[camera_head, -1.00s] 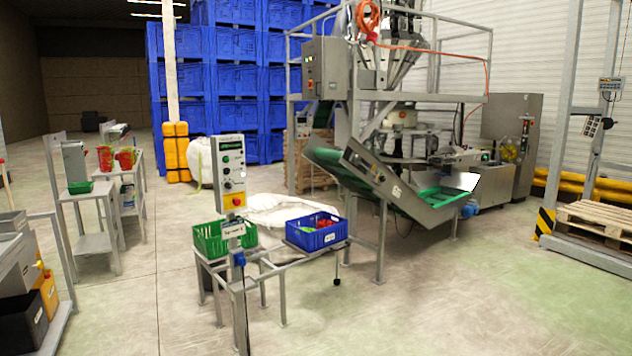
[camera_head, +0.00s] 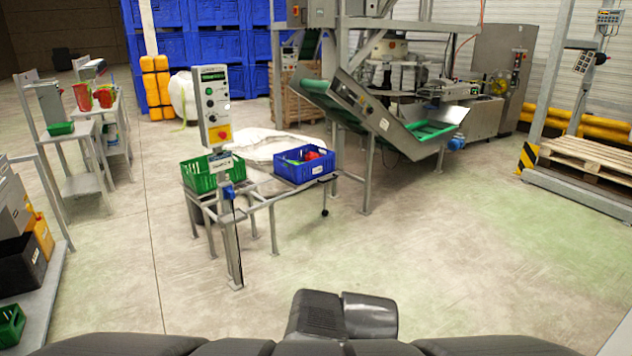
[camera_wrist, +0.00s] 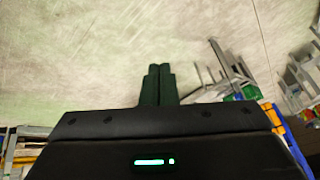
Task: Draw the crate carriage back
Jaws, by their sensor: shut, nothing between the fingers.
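A blue crate (camera_head: 305,175) with red and green items inside sits on the right end of a low grey metal stand (camera_head: 262,204). I take its support to be the crate carriage, but its parts are too small to tell apart. A black round knob (camera_head: 324,212) hangs below the crate's right corner. A green crate (camera_head: 200,180) sits at the stand's left. My gripper (camera_wrist: 158,70) shows in the wrist view, its dark fingers together and empty over bare floor, far from the crates. In the head view its fingers are not visible.
A control post (camera_head: 213,110) with buttons stands in front of the green crate. An inclined conveyor (camera_head: 400,125) stands behind on the right. Workbenches (camera_head: 85,140) and a low rack (camera_head: 45,285) are at left. The floor (camera_head: 450,250) in front and to the right is clear.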

